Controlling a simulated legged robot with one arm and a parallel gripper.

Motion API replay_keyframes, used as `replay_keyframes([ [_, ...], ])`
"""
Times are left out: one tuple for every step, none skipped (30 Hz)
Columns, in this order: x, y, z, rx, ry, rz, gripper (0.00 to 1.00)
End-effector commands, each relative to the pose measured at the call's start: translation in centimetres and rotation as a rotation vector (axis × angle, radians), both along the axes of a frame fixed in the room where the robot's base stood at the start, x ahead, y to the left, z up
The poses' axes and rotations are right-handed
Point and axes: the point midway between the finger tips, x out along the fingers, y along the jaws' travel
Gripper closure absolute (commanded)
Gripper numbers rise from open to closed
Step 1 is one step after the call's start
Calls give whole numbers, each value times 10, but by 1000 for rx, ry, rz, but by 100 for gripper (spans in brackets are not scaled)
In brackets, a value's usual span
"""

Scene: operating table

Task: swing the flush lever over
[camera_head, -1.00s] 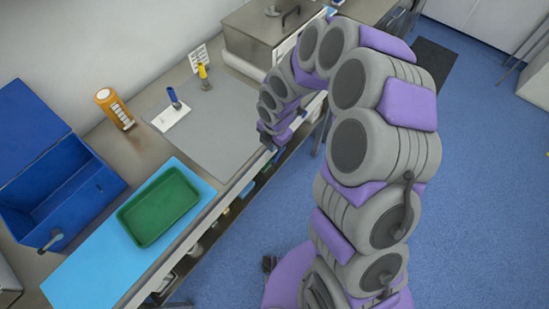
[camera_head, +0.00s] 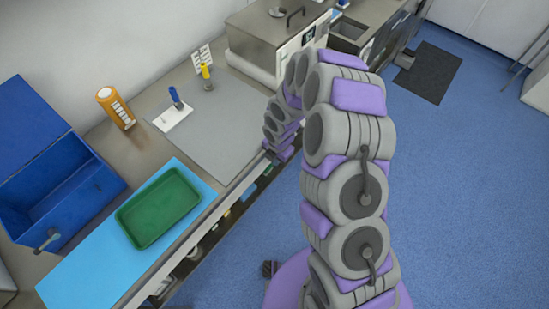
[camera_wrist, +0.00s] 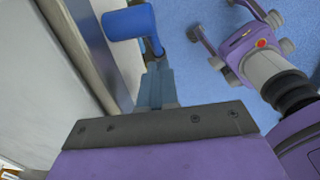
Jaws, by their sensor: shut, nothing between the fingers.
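The worktop holds a green tray (camera_head: 158,207), a blue box (camera_head: 60,205), an orange bottle (camera_head: 114,107), a blue-handled piece on a white plate (camera_head: 173,117) and a yellow-topped piece (camera_head: 206,78). A metal unit (camera_head: 262,40) stands behind. Blue floor (camera_head: 450,210) on the right is open.

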Motion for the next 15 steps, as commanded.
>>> replay_keyframes([
  [3,-1,-4,0,0,0,100],
  [4,-1,-5,-1,-1,1,100],
  [5,-2,-6,-1,-1,1,100],
  [5,-2,-7,-1,-1,1,100],
  [6,-2,-7,-1,1,1,100],
  [6,-3,-8,-1,1,1,100],
  [6,-3,-8,-1,1,1,100],
  [6,-3,-8,-1,1,1,100],
  [6,-3,-8,-1,1,1,100],
  [6,-3,-8,-1,1,1,100],
  [6,-3,-8,-1,1,1,100],
  [6,-3,-8,-1,1,1,100],
  [6,-3,-8,-1,1,1,100],
  [6,-3,-8,-1,1,1,100],
  [6,-3,-8,-2,1,1,100],
])
